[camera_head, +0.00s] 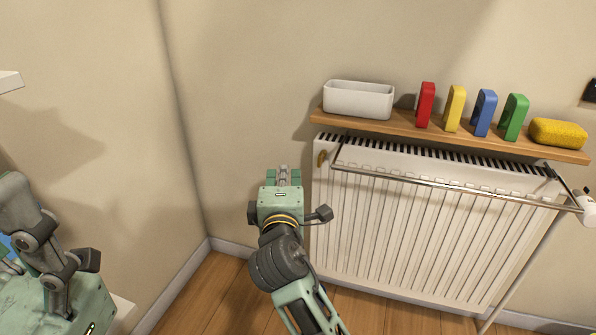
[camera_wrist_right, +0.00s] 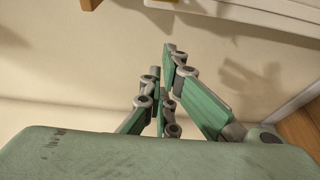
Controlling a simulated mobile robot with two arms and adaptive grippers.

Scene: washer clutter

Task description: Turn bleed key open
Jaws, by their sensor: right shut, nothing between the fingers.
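A small brass-coloured round key (camera_head: 322,158) sits at the upper left end of the white radiator (camera_head: 420,235). My right gripper (camera_head: 283,172) is shut and empty in the head view. It points up along the wall, left of the radiator and slightly below and left of the key, apart from it in the picture. Its closed fingers also show in the right wrist view (camera_wrist_right: 165,72), where I cannot make out the key. My left gripper (camera_head: 50,245) is at the lower left, far from the radiator; its fingertips are not clear.
A wooden shelf (camera_head: 398,131) above the radiator carries a white tray (camera_head: 358,101), red, yellow, blue and green blocks, and a yellow sponge (camera_head: 558,133). A metal rail (camera_head: 450,184) runs across the radiator's front. The wall left of the radiator is bare.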

